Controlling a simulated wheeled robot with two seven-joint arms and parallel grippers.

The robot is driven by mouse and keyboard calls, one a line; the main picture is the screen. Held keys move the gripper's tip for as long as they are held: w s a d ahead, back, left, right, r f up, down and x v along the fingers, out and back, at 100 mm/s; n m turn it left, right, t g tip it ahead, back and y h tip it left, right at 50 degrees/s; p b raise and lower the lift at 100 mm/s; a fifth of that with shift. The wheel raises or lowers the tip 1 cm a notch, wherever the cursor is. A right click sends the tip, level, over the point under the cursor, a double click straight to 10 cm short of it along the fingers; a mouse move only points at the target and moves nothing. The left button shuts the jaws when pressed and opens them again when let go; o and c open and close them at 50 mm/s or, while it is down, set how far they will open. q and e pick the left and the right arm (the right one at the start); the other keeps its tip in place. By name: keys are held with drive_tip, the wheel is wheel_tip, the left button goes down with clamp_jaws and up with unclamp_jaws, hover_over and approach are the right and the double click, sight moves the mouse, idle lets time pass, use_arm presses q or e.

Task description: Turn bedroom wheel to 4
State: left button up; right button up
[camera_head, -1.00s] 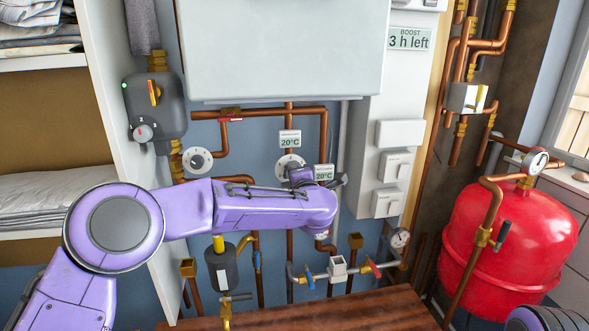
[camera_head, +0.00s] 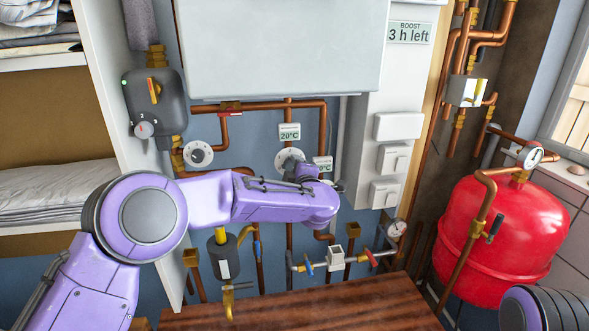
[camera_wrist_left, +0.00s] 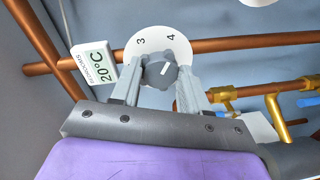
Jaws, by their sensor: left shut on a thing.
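The bedroom wheel is a round white dial (camera_wrist_left: 181,48) with a grey knob (camera_wrist_left: 160,74) at its centre, seen in the left wrist view. A 3 and a 4 show on the dial's upper part. The knob's white mark points up and slightly right, roughly towards the 4; exact alignment is unclear. A tag (camera_wrist_left: 96,66) left of it reads 20°C with a bedrooms label. My left gripper (camera_wrist_left: 160,82) is shut on the knob, one finger on each side. In the head view my left gripper (camera_head: 306,172) covers part of the wheel's front. My right gripper is out of view.
Copper pipes (camera_head: 262,108) run around the wheel under a white boiler casing (camera_head: 280,50). Another white dial (camera_head: 192,146) is to the left. A manifold with taps (camera_head: 336,258) sits below, above a wooden top (camera_head: 300,305). A red tank (camera_head: 480,240) stands right.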

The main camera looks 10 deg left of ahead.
use_arm(q)
drive_tip(key=shift+f, duration=0.15)
drive_tip(key=o, duration=1.1)
drive_tip(key=shift+d, duration=0.1)
drive_tip(key=shift+c, duration=0.2)
drive_tip(key=shift+s, duration=0.1)
drive_tip(key=b+v, duration=0.4)
drive_tip(key=v, duration=0.6)
drive_tip(key=shift+s, duration=0.2)
drive_tip(key=shift+d, duration=0.2)
